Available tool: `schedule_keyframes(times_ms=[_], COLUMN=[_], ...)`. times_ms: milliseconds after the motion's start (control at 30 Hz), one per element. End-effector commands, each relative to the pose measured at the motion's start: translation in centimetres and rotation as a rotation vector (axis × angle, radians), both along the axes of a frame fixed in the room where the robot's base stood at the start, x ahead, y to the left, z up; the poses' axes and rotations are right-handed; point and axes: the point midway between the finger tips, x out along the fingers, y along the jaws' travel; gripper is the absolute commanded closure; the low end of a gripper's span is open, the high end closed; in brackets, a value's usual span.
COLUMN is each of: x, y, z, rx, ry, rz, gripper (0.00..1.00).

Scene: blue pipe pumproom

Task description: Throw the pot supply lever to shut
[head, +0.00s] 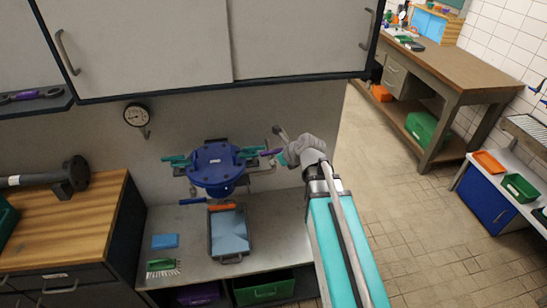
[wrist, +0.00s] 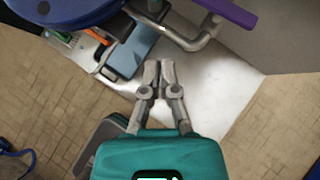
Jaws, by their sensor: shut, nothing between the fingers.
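The blue pot (head: 218,167) is mounted at the wall above the bench, with teal handles around it. It also shows at the upper left of the wrist view (wrist: 75,8). A purple lever (head: 271,152) sits by the pipework right of the pot and shows at the top right of the wrist view (wrist: 232,12). No label on it can be read. My gripper (head: 290,152) is just right of the lever in the head view. In the wrist view its fingers (wrist: 158,68) are together and empty, below the metal pipe (wrist: 207,32) and apart from the lever.
A grey tray with a blue inside (head: 229,250) and an orange-handled item (head: 221,207) are below the pot. A blue sponge (head: 165,241) and a green brush (head: 161,265) lie left of it. Wall cabinets (head: 140,50) overhang.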

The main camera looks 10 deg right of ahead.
Motion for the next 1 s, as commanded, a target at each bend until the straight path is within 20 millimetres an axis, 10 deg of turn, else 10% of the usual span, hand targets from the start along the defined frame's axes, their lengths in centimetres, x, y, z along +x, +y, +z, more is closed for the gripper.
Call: schedule_keyframes(times_ms=[533,867,1000], x=[-0.7,1.0,3.0], y=[-0.1,-0.3,-0.6], z=[0.7,0.4,0.0], rx=[0.0,-0.048,-0.113], ry=[0.0,0.014,0.035], rz=[0.0,0.076,0.185], gripper=[0.98,0.37,0.34])
